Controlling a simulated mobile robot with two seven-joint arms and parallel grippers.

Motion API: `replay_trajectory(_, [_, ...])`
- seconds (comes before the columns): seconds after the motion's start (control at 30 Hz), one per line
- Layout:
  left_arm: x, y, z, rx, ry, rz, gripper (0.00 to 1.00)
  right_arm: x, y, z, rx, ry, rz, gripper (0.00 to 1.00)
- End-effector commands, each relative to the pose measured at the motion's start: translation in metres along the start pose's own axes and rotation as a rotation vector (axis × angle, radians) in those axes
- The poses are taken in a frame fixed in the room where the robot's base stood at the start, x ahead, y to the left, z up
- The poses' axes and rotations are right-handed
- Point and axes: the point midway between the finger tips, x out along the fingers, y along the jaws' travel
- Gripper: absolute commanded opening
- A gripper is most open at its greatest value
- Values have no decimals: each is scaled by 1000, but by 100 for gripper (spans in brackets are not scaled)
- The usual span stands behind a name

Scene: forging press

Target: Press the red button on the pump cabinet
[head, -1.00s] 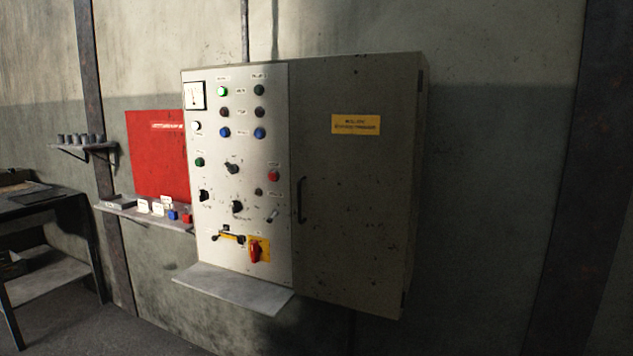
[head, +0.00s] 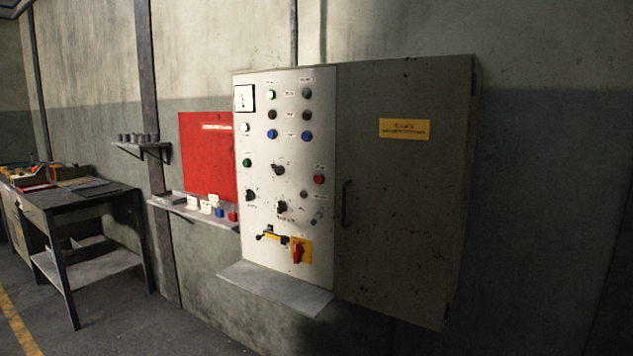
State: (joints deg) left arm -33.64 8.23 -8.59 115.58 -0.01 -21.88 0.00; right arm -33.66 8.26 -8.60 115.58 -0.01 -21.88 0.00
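The pump cabinet (head: 405,220) hangs on the wall at the centre right of the head view, with a closed dark grey door. Its light control panel (head: 262,210) fills the left part of its front. The red button (head: 319,180) sits near the panel's right edge, a little left of the door handle. A red rotary switch on a yellow plate (head: 298,251) is lower on the same panel. Neither of my grippers is in view.
A small shelf (head: 275,288) juts out below the panel. A red board (head: 206,155) and a shelf with small blocks (head: 190,208) are left of the cabinet. A workbench (head: 85,203) stands at the left. The floor (head: 130,325) before the wall is clear.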

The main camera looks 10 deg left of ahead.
Motion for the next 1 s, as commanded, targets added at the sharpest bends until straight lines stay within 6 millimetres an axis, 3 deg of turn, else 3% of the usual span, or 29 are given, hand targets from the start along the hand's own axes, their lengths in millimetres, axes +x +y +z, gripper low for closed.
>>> replay_trajectory(0.03, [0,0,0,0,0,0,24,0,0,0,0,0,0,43])
replay_trajectory(0.2, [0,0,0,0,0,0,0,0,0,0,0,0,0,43])
replay_trajectory(1.0, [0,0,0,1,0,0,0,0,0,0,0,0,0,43])
